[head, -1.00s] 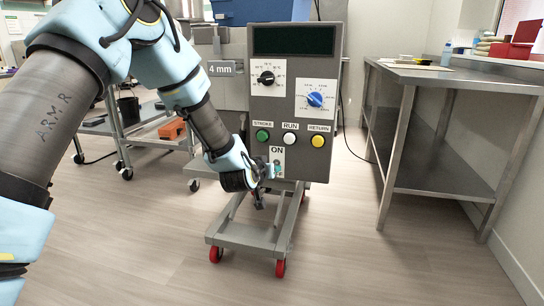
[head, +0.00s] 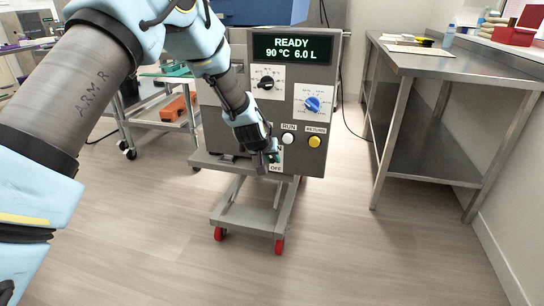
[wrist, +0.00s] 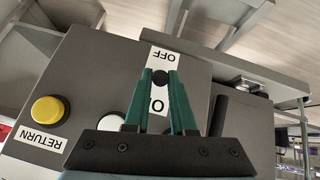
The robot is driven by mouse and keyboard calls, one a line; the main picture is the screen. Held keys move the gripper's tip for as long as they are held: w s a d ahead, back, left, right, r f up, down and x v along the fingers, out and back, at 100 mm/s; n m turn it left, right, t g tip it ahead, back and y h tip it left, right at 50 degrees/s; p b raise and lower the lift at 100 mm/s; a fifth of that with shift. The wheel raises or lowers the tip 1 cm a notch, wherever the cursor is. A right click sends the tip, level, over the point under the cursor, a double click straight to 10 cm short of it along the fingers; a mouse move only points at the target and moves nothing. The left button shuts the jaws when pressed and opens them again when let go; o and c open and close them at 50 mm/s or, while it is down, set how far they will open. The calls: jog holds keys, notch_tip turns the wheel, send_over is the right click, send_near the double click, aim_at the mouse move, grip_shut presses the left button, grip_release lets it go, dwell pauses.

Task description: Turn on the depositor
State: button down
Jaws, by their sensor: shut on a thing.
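The depositor (head: 300,77) is a grey machine on a wheeled frame. Its display (head: 293,48) is lit and reads "READY 90 °C 6.0 L". The ON/OFF switch (wrist: 160,77) shows in the wrist view as a dark knob on a white plate (wrist: 162,57), with OFF at one end and ON at the other. My gripper (wrist: 160,73) has teal fingers, and their tips are closed on this knob. In the head view my gripper (head: 273,157) is at the lower front of the panel and covers most of the switch and the ON label; the OFF label shows below it.
White RUN (head: 288,139) and yellow RETURN (head: 314,142) buttons sit just above and right of my gripper. A black dial (head: 266,83) and a blue dial (head: 312,104) are higher up. A steel table (head: 455,68) stands at the right, with clear floor between.

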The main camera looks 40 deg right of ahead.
jog(key=c, duration=0.8)
grip_release()
jog(key=shift+o, duration=0.2)
jog(key=v, duration=1)
jog(key=shift+s+a+r, duration=0.15)
jog(key=shift+a+r, duration=0.1)
